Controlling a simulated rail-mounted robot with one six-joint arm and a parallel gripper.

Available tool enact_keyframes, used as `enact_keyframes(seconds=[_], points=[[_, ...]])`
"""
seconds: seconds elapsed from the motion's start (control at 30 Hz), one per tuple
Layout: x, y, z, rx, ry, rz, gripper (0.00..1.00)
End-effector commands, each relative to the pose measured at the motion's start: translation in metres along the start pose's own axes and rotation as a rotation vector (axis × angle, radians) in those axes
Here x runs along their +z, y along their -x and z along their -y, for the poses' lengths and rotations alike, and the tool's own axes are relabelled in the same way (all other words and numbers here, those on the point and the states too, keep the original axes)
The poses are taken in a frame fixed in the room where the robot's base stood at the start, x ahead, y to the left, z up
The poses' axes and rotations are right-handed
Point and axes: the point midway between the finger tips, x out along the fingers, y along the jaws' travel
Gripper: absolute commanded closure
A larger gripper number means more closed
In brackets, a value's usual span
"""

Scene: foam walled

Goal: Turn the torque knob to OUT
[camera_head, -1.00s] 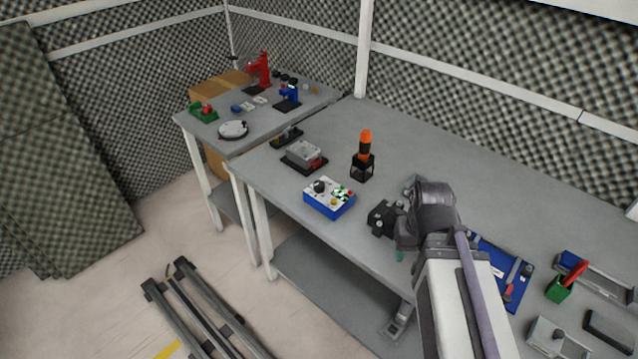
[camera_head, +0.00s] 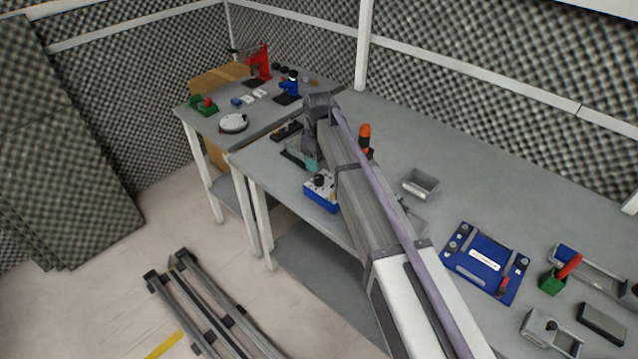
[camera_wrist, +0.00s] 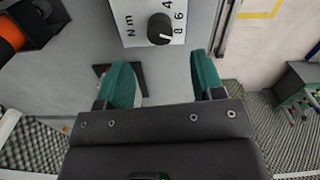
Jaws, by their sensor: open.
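The torque knob (camera_wrist: 160,28) is a black round knob on a white panel (camera_wrist: 134,34) at the top of the wrist view. The letters "N m" and the figures 4, 6 and 8 show beside it. A pale mark shows near its lower right edge; its exact setting is unclear, and OUT is not visible. In the head view the knob (camera_head: 319,181) sits at the left end of a blue box (camera_head: 320,201). My gripper (camera_wrist: 163,82) is open and empty, its teal fingers apart from the knob. In the head view my gripper (camera_head: 311,164) is just above and left of the box.
An orange-topped tool (camera_head: 365,131) stands behind my arm and also shows in the wrist view (camera_wrist: 10,36). A grey open bin (camera_head: 421,183) and a blue plate (camera_head: 487,262) lie to the right. A second table (camera_head: 265,118) stands at the left.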

Motion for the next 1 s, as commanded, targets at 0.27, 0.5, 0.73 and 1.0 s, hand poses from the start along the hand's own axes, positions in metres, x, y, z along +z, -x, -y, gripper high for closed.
enact_keyframes(seconds=[0.27, 0.5, 0.73, 1.0], points=[[0.0, -0.071, 0.0, 0.0, -0.001, 0.0, 0.39], [0.0, -0.074, 0.0, 0.0, -0.002, 0.0, 0.39], [0.0, -0.074, 0.0, 0.0, -0.002, 0.0, 0.5], [0.0, -0.074, 0.0, 0.0, -0.002, 0.0, 0.76]])
